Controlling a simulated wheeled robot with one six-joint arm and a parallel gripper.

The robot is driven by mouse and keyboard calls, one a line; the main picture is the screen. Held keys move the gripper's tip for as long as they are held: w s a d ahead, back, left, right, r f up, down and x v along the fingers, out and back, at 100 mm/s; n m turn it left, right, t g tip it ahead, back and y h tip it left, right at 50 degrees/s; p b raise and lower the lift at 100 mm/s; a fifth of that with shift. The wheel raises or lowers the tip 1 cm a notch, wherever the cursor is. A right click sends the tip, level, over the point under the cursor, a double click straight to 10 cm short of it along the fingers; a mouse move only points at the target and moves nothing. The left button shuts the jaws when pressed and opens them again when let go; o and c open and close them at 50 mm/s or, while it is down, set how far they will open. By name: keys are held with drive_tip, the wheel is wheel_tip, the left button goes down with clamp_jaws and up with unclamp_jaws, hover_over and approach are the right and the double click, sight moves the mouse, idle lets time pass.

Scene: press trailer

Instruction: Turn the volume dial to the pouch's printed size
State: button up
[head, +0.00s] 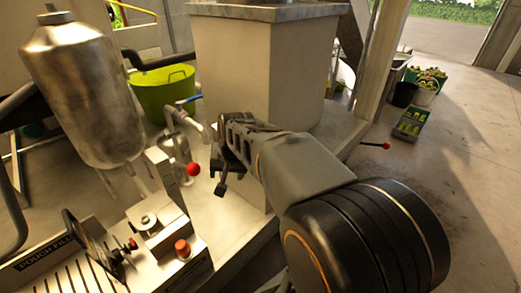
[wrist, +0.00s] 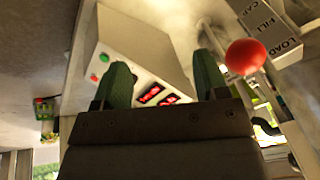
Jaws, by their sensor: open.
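My gripper (head: 222,178) hangs in the middle of the head view, to the right of the filling machine. In the wrist view its two green fingers (wrist: 161,62) stand wide apart with nothing between them. A round silver knob (head: 148,219), which may be the volume dial, sits on a pale block of the machine at lower left, apart from my gripper. Its setting is too small to read. The panel (head: 45,254) reads "POUCH FILL". I cannot make out a pouch or its printed size in either view.
A red-ball lever (head: 193,169) stands just left of my gripper. A metal tank (head: 82,90) and green tub (head: 165,92) stand behind. A white box with red displays (wrist: 150,94) shows beyond my fingers.

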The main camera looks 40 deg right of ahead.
drive_tip(key=w+d+f+m+t+p, duration=0.1)
drive_tip(key=w+d+m, duration=0.35)
drive_tip(key=d, duration=0.55)
drive_tip(key=w+d+m+p, duration=0.1)
drive_tip(key=w+d+m, duration=0.35)
drive_tip(key=d, duration=0.55)
drive_tip(key=shift+m, duration=0.6)
drive_tip(key=x, duration=0.4)
drive_tip(key=p+x, duration=0.1)
drive_tip(key=x, duration=0.7)
drive_tip(key=shift+w+d+f, duration=0.1)
drive_tip(key=shift+d+f, duration=0.15)
drive_tip(key=shift+d, duration=0.15)
drive_tip(key=shift+w+f+p, duration=0.25)
drive_tip(key=shift+f+p, duration=0.05)
drive_tip(key=shift+f, duration=0.3)
drive_tip(key=shift+c, duration=0.5)
